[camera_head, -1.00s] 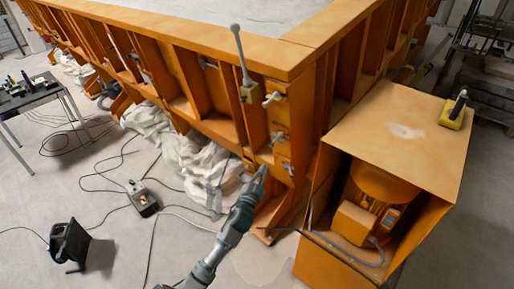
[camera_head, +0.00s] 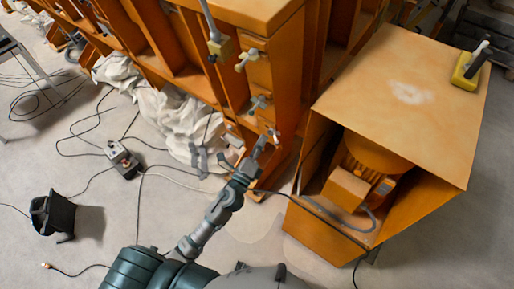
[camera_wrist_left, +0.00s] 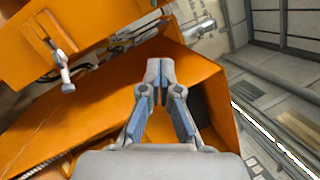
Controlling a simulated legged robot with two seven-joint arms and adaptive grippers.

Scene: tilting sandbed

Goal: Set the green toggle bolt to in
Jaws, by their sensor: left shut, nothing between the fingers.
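Several small toggle bolts are fixed in a column on the orange corner post. The upper bolt (camera_head: 247,61) looks pale yellow-green, a middle one (camera_head: 259,103) looks grey, and a lower one sits close to my left gripper (camera_head: 266,141). I cannot tell for sure which bolt is the green one. In the left wrist view my gripper (camera_wrist_left: 160,75) is shut and empty, its fingertips together in front of orange metal. A toggle with a pale handle (camera_wrist_left: 66,75) shows at the upper left there, apart from the fingers. My right gripper is not in view.
A lever (camera_head: 213,30) stands on a yellowish block on the sandbed frame (camera_head: 275,12). An orange motor housing (camera_head: 400,80) stands to the right, with a yellow control box (camera_head: 468,72) on top. White cloth (camera_head: 175,115) and cables lie on the floor at left.

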